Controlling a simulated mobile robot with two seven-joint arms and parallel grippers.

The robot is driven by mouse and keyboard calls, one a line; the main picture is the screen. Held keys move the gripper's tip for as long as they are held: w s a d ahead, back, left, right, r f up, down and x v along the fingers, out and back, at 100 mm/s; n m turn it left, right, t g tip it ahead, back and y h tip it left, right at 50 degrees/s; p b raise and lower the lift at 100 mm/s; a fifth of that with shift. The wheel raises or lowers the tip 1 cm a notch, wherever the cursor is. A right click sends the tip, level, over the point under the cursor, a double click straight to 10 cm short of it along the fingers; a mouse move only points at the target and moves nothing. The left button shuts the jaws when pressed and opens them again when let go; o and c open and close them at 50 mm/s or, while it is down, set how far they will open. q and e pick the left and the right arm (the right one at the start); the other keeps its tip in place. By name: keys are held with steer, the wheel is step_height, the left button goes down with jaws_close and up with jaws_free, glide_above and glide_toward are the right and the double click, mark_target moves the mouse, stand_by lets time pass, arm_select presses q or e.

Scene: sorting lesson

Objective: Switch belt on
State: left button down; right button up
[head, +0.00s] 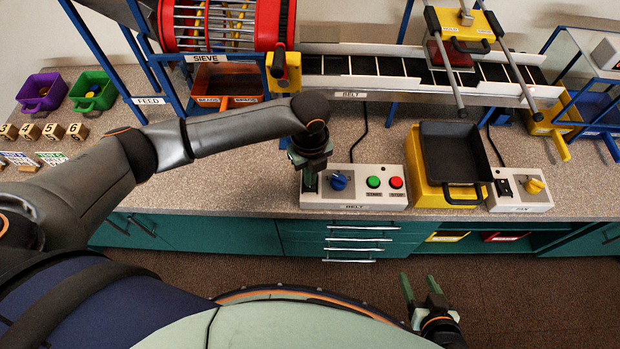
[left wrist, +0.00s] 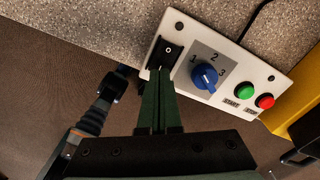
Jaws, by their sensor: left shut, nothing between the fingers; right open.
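The belt control box (head: 350,199), a white panel labelled BELT, sits at the front of the counter. It carries a blue rotary knob (head: 339,180), a green START button (head: 373,182) and a red STOP button (head: 396,183). In the left wrist view a black rocker switch (left wrist: 169,50) marked O shows at the panel's left end, beside the blue knob (left wrist: 205,77). My left gripper (head: 310,186) is shut and empty, its fingertips just at the rocker's lower edge; I cannot tell if they touch. My right gripper (head: 420,284) is open and empty, in front of the counter. The belt (head: 395,70) runs behind.
A black tray on a yellow stand (head: 456,155) stands right of the panel, with another control box (head: 520,190) beyond it. The red sieve (head: 222,25) and an orange bin (head: 231,84) are at the back left. Purple (head: 41,92) and green (head: 92,91) bins stand far left.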

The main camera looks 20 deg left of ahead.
arm_select(q)
steer(key=shift+f+b, duration=0.45)
steer(key=shift+f, duration=0.55)
stand_by(0.5)
steer(key=shift+r, duration=0.1)
step_height(320, 180, up, 5)
steer(key=p, duration=0.5)
steer(key=shift+p, duration=0.35)
steer(key=shift+r+p, duration=0.75)
steer(key=shift+r, duration=0.25)
